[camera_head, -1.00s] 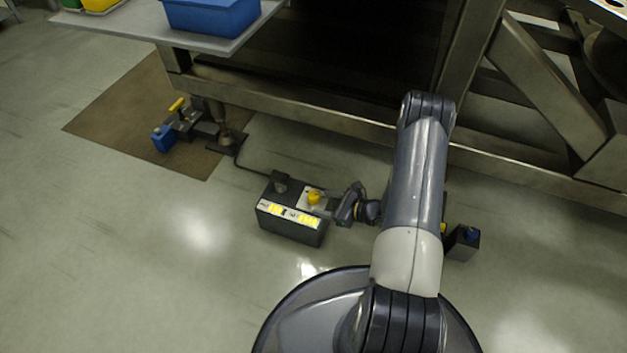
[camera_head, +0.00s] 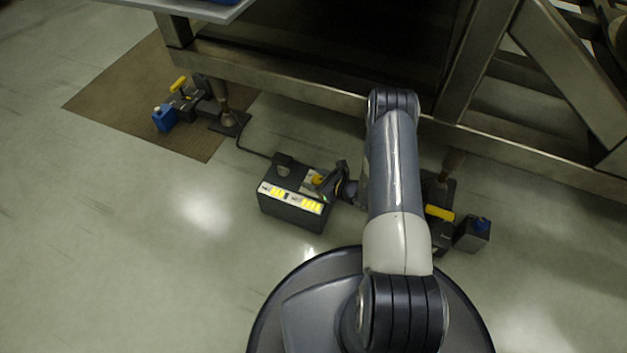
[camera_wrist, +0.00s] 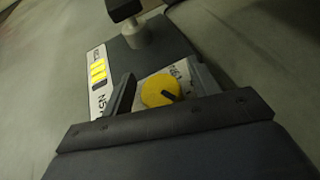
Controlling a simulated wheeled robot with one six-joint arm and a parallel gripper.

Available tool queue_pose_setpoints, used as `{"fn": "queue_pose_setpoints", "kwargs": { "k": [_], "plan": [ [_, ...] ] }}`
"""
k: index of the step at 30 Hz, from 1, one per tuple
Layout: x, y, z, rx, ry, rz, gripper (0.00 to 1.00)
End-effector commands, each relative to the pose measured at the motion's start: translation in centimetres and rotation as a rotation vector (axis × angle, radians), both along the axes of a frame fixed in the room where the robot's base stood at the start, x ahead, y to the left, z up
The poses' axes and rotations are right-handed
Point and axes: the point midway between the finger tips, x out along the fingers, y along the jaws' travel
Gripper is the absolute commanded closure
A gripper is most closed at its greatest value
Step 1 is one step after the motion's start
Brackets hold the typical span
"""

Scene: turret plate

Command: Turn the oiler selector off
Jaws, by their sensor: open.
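In the wrist view the knob (camera_wrist: 160,89) has a dark pointer mark and lies between the fingers. My gripper (camera_wrist: 163,92) is open, one finger on each side of the knob; I cannot tell whether either touches it. In the head view my gripper (camera_head: 327,184) reaches the box from the right.
A machine frame beam (camera_head: 290,80) runs behind. A blue block with yellow-handled hardware (camera_head: 165,117) is at left; another dark block (camera_head: 473,234) is at right. Floor in front is clear.

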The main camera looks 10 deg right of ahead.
Motion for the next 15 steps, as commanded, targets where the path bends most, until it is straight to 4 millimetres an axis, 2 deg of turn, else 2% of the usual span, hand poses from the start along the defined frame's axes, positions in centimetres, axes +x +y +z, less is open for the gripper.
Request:
{"fn": "queue_pose_setpoints", "kwargs": {
  "k": [11,15],
  "plan": [
    [0.52,0.41,-0.18,0.000,-0.001,0.000,0.43],
    [0.50,0.40,-0.18,0.000,-0.001,0.000,0.53]
  ]
}}
